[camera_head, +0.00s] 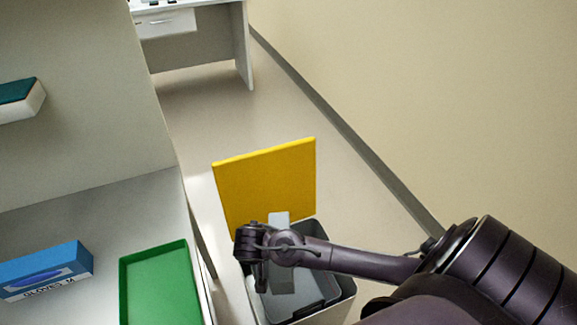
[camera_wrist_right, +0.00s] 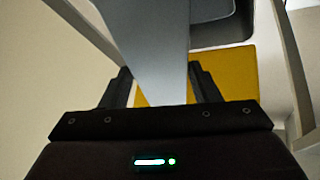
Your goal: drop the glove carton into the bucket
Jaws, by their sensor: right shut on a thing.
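My right gripper (camera_head: 261,278) is over the bucket. In the right wrist view its two fingers (camera_wrist_right: 163,88) are shut on a pale grey flat-sided piece (camera_wrist_right: 150,45), which also shows in the head view (camera_head: 283,281). I cannot tell whether this piece is the carton. My left gripper is out of view.
A green tray (camera_head: 128,290) lies on the worktop (camera_head: 105,225) near its right edge. A white box with a dark green top (camera_head: 18,95) is at the far left. A white desk (camera_head: 200,18) stands at the back. The floor beyond the lid is clear.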

